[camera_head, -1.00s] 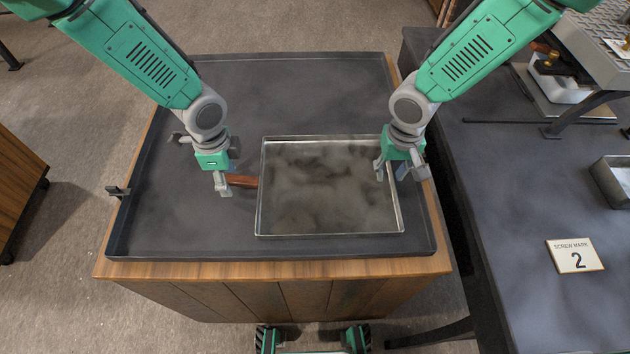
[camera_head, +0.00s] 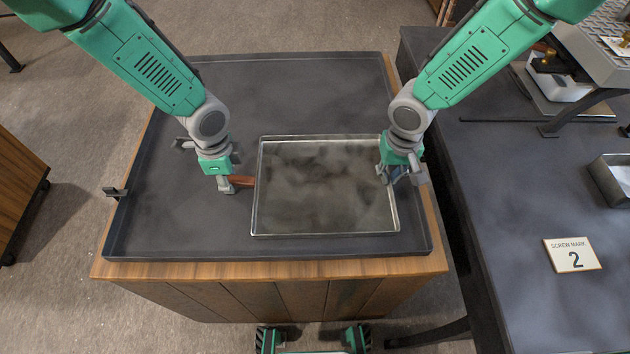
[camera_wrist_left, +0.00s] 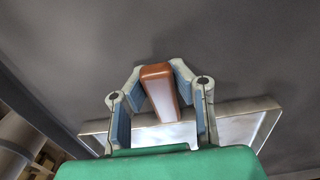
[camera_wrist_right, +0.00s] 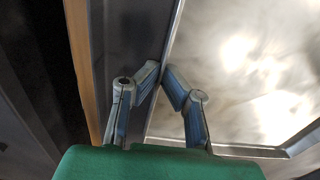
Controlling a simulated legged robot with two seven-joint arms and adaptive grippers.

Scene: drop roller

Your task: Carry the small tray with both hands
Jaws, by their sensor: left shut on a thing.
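The small tray (camera_head: 325,235) is a shallow metal tray with a thin raised rim and a mottled grey floor, lying at the right front of a larger dark tray. A brown handle (camera_head: 243,182) sticks out from its left side. My left gripper (camera_head: 232,184) is shut on this handle, whose brown end shows between the fingers in the left wrist view (camera_wrist_left: 158,75). My right gripper (camera_head: 389,173) is at the tray's right side. In the right wrist view its fingertips (camera_wrist_right: 165,68) nearly meet across the rim; whether they press on it I cannot tell.
The large dark tray (camera_head: 200,240) covers a wooden cabinet (camera_head: 280,270), with bare room behind and left of the small tray. A dark bench (camera_head: 500,200) stands close on the right, with a "SCREW MARK 2" card (camera_head: 573,255) and a metal bin (camera_head: 612,180).

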